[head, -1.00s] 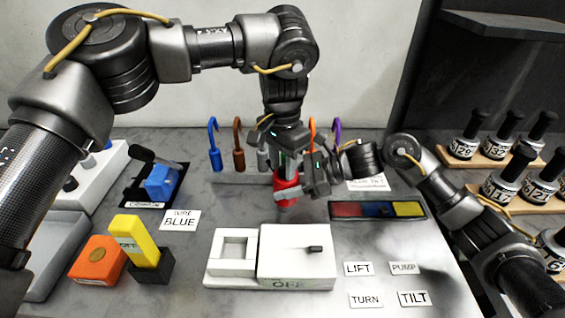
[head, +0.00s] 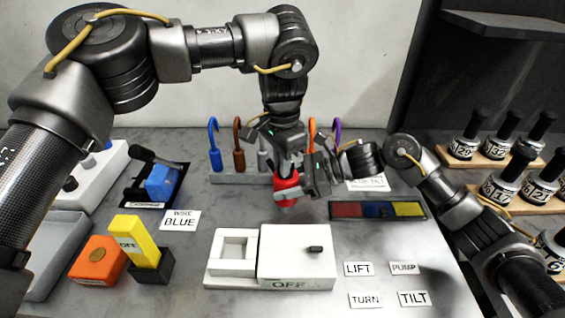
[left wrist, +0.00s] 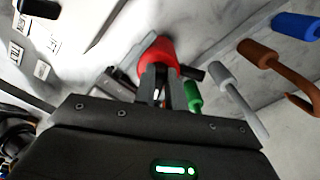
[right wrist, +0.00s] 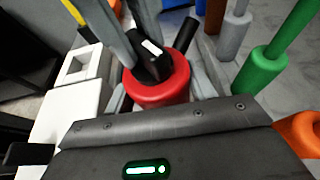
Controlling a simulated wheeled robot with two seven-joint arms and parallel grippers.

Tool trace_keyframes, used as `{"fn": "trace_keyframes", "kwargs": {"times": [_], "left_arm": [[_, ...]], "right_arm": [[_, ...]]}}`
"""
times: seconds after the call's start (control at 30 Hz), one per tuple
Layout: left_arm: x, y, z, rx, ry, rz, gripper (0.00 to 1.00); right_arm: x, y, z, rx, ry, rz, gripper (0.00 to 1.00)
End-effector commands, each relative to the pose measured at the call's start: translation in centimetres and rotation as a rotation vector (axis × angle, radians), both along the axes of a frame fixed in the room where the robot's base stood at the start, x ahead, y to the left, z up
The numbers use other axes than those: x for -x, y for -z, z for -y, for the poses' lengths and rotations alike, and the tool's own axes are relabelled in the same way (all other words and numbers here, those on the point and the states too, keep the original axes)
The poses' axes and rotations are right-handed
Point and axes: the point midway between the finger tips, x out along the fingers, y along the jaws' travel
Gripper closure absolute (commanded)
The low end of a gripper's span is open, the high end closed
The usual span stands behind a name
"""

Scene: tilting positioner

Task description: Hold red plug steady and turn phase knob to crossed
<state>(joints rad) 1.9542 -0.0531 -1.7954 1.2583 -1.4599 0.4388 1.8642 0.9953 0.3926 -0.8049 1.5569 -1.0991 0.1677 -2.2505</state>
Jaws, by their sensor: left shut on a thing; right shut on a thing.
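The red plug (head: 285,183) stands upright at the back middle of the table. A small dark knob (right wrist: 152,63) with a white mark sits on top of it; I cannot read its setting. My right gripper (right wrist: 160,88) is shut on the red plug, one grey finger on each side. My left gripper (head: 288,168) reaches down from above and is shut on the knob. In the left wrist view its fingers (left wrist: 160,82) hide most of the knob, with the red plug (left wrist: 156,52) beyond. The two hands are very close together.
Hooks with coloured handles stand behind, including a blue one (head: 215,155) and a brown one (head: 238,155). A white box (head: 296,255) marked OFF is in front. A red, blue and yellow strip (head: 345,210) lies right. Bottles (head: 465,140) stand on shelves at far right.

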Motion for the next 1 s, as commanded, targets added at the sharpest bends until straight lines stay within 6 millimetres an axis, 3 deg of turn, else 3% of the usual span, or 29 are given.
{"fn": "trace_keyframes", "kwargs": {"times": [1.0], "left_arm": [[-1.0,-0.01,-0.09,0.0,0.958,0.0,1.0]], "right_arm": [[-0.01,-0.04,0.0,-0.001,0.0,0.001,0.74]]}}
